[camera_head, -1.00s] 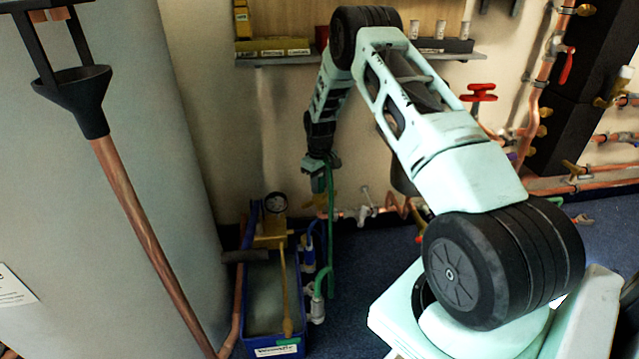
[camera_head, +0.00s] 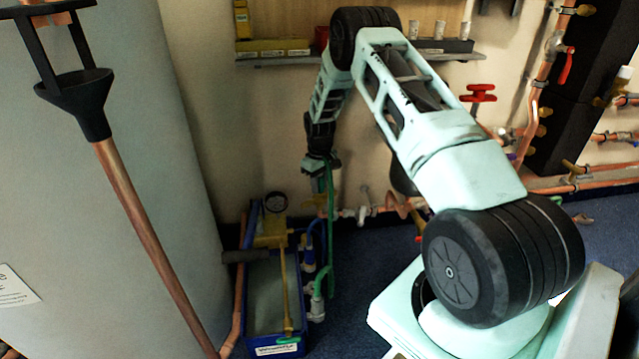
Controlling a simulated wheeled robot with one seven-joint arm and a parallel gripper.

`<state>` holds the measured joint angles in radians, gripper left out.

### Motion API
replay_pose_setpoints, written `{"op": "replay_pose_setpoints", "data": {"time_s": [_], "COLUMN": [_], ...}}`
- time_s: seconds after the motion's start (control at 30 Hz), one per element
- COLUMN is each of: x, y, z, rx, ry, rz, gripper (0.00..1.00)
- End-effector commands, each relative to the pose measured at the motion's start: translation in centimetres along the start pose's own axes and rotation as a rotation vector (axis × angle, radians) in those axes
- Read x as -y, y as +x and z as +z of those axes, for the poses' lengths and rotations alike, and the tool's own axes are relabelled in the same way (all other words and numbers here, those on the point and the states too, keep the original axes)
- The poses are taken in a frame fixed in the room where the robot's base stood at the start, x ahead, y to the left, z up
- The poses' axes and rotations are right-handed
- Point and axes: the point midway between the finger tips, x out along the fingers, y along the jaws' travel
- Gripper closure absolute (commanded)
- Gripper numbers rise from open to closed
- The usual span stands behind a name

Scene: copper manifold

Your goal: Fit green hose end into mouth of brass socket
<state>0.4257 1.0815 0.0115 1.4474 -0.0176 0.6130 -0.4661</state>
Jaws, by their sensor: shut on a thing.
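My gripper (camera_head: 322,168) hangs down in front of the wall, left of the picture's middle. It is shut on the green hose (camera_head: 331,225), near the hose's upper part. The hose drops from my gripper and curves in at the right side of a blue box. A small brass fitting (camera_head: 322,201) on the pipework shows just below my gripper; it may be the brass socket. Its mouth is too small to make out. The hose's free end is hidden at my gripper, and I cannot tell whether it touches the fitting.
A shelf (camera_head: 270,60) is above. Copper pipes with red-handled valves (camera_head: 478,93) line the wall at right.

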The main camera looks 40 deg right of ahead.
Motion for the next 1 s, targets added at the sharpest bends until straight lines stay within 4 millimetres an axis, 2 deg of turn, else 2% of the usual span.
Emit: {"op": "replay_pose_setpoints", "data": {"time_s": [0.93, 0.97, 1.0], "x": [0.0, 0.0, 0.0], "y": [1.3, 1.3, 1.3], "z": [0.0, 0.0, 0.0], "rx": [-0.001, -0.001, -0.001], "ry": [0.0, 0.0, 0.0], "rz": [0.0, 0.0, 0.0], "gripper": [0.98, 0.63, 0.52]}}
